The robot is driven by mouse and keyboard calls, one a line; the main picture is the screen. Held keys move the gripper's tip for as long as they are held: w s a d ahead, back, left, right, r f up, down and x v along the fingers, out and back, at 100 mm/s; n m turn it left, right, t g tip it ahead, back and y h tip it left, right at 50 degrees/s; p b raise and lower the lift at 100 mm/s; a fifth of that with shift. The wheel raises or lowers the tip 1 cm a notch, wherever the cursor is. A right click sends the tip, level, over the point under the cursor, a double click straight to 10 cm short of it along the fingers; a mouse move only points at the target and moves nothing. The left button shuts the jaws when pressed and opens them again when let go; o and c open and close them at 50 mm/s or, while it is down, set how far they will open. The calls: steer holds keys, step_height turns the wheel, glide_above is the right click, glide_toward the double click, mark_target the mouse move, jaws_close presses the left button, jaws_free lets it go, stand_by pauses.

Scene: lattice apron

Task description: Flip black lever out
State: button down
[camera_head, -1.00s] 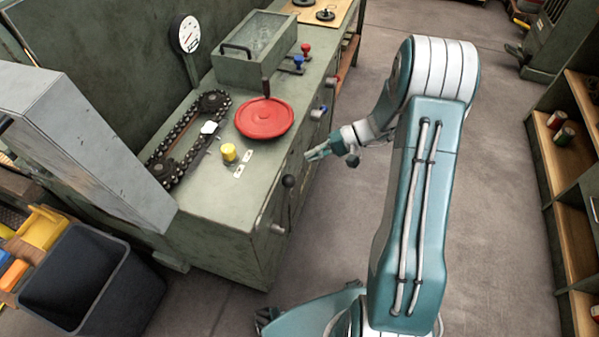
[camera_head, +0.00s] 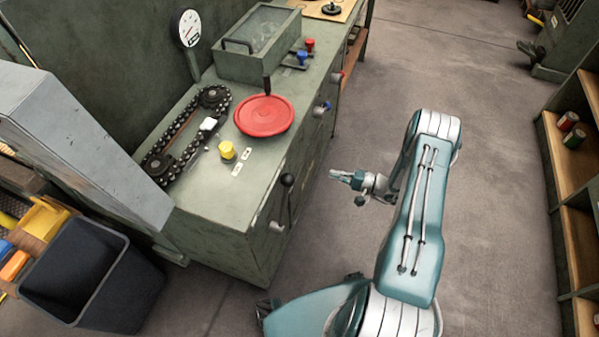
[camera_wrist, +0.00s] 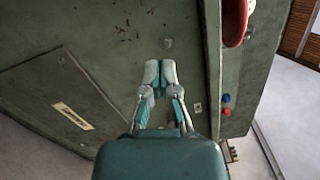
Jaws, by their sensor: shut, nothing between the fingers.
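The black lever (camera_head: 288,182), a thin rod with a round black knob, stands upright on the front face of the green cabinet (camera_head: 214,226), near its near corner. In the head view my gripper (camera_head: 332,174) is to the right of the knob with a gap between, and points left toward the cabinet. In the wrist view my gripper (camera_wrist: 160,64) is shut and empty, with its fingertips together in front of a green panel. I cannot make out the lever in the wrist view.
A red wheel (camera_head: 264,116), a yellow knob (camera_head: 227,150) and a chain loop (camera_head: 156,164) are on the cabinet top. A dark bin (camera_head: 92,275) stands at lower left. Shelves (camera_head: 565,170) line the right.

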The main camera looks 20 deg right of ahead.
steer(key=shift+a, duration=0.15)
steer(key=w+a+r, duration=0.1)
steer(key=w+a, duration=0.1)
steer(key=a, duration=0.9)
steer(key=shift+w, duration=0.4)
steer(key=shift+s+a+r, duration=0.1)
steer(key=shift+r, duration=0.05)
